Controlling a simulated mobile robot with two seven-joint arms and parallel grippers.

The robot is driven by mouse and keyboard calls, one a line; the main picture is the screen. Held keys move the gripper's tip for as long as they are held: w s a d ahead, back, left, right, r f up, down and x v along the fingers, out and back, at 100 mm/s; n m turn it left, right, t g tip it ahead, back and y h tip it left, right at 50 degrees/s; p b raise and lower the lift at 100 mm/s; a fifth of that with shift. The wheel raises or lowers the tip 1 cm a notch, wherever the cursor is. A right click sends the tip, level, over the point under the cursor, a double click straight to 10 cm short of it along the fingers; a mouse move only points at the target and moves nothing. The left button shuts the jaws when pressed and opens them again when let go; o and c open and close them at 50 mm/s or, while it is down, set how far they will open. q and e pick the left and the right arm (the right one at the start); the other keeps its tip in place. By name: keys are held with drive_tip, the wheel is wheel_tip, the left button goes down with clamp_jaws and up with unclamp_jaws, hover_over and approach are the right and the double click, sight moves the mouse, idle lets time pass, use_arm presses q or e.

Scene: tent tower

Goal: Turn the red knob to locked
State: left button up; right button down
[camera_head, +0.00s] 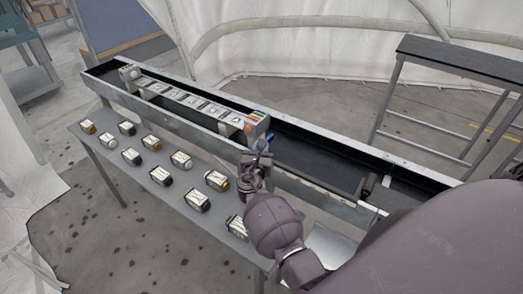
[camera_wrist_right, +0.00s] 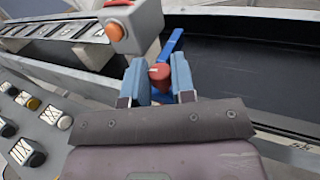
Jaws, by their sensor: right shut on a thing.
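The red knob (camera_wrist_right: 159,73) shows in the right wrist view, between the blue fingers of my right gripper (camera_wrist_right: 158,70). The gripper is shut on it. A blue lever-like piece (camera_wrist_right: 173,42) sticks up just beyond the knob, and more blue shows below the knob. In the head view my right gripper (camera_head: 262,148) is at the right end of the long rack, beside the box with coloured strips. The knob is hidden or too small to make out there. I cannot read any lock marking. My left gripper is in neither view.
A grey box with an orange button (camera_wrist_right: 115,31) stands close to the left of the fingers. A long black trough (camera_head: 310,158) runs behind. A grey shelf (camera_head: 128,172) in front holds several small labelled blocks. A metal frame (camera_head: 440,95) stands at the right.

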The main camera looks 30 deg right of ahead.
drive_tip(key=shift+w+m+g+h+b, duration=0.1)
drive_tip(key=shift+m+g+h+b, duration=0.45)
drive_tip(key=shift+m+g+h, duration=0.65)
drive_tip(key=shift+g, duration=0.3)
drive_tip(key=c, duration=0.9)
unclamp_jaws()
drive_tip(key=shift+c, duration=0.2)
drive_tip(key=shift+a, duration=0.1)
